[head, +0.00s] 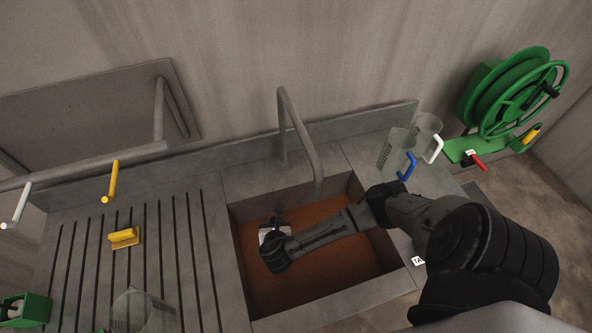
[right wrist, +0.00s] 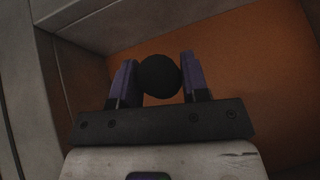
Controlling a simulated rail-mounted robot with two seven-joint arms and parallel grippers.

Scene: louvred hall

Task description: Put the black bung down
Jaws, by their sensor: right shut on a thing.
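The black bung (right wrist: 159,77) is a dark round thing in the right wrist view, held between the two purple-padded fingers of my right gripper (right wrist: 160,79). My right gripper is shut on it. In the head view my right arm reaches from the right into the sink, and the right gripper (head: 277,217) is over the left part of the basin. The bung is too small and dark to make out there. The sink (head: 300,292) has an orange-brown floor, which shows behind the bung in the right wrist view. Whether the bung touches the floor I cannot tell. My left gripper is out of view.
A grey tap (head: 300,135) arches over the sink's back edge. Clear jugs with blue (head: 407,166) and white (head: 433,149) handles stand right of it. A yellow block-like thing (head: 124,238) lies on the grooved drainer (head: 187,270) at left. A clear vessel (head: 140,312) stands at the front.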

